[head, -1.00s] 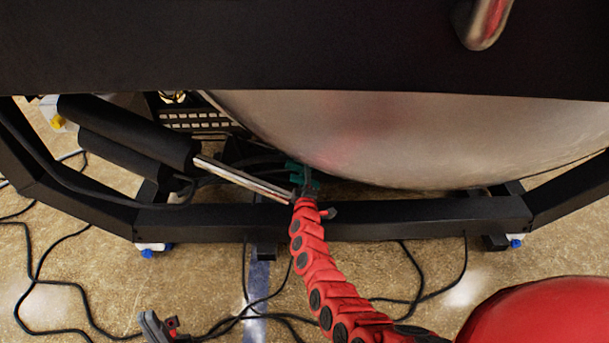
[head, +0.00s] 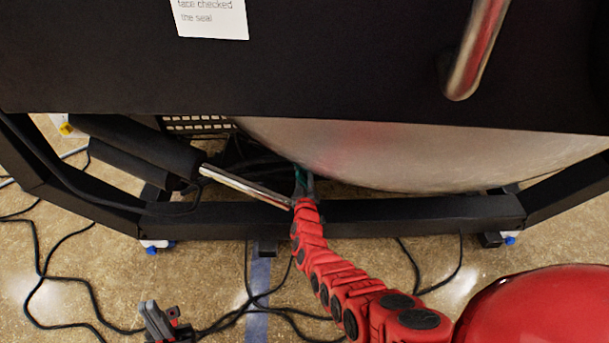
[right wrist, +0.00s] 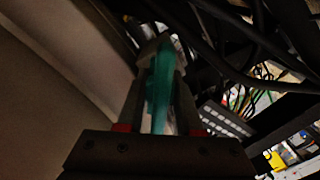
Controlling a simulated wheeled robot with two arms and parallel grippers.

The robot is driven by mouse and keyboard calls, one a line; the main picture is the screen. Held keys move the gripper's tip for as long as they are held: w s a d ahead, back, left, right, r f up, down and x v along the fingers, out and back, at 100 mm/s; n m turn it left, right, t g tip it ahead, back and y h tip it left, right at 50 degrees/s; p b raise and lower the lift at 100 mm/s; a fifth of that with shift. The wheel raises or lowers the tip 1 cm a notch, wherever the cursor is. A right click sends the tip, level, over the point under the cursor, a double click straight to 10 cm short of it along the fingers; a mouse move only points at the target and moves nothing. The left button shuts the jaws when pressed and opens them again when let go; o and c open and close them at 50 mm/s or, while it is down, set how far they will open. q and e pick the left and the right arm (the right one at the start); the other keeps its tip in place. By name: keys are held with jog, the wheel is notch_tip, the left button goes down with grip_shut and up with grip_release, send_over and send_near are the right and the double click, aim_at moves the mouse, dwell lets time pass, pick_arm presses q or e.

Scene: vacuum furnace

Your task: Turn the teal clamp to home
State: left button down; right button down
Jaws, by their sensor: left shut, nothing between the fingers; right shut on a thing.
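The teal clamp (head: 302,176) shows as a small patch under the lower edge of the big metal drum, at the end of my red right arm. In the right wrist view the teal clamp (right wrist: 161,85) stands between the two fingers of my right gripper (right wrist: 160,95), which is shut on it. In the head view my right gripper (head: 304,186) is small and partly hides the clamp. My left gripper (head: 158,322) is shut and empty, low over the floor at the bottom left, away from the clamp.
The metal drum (head: 400,155) hangs just above my right gripper. A black frame beam (head: 420,212) runs across in front of it. A cylinder with a shiny rod (head: 245,186) lies close on the left. Black cables (head: 45,285) trail over the floor.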

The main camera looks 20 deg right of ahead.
jog(key=m+b, duration=0.3)
jog(key=m, duration=0.7)
jog(key=shift+f+m, duration=0.1)
jog(key=shift+m, duration=0.5)
jog(key=c, duration=0.8)
grip_release()
jog(key=shift+c, duration=0.2)
jog(key=shift+s, duration=0.15)
jog(key=shift+s+a, duration=0.1)
jog(key=shift+s, duration=0.15)
jog(key=p+v, duration=0.3)
jog(key=v, duration=1.3)
jog(key=shift+s+p, duration=0.35)
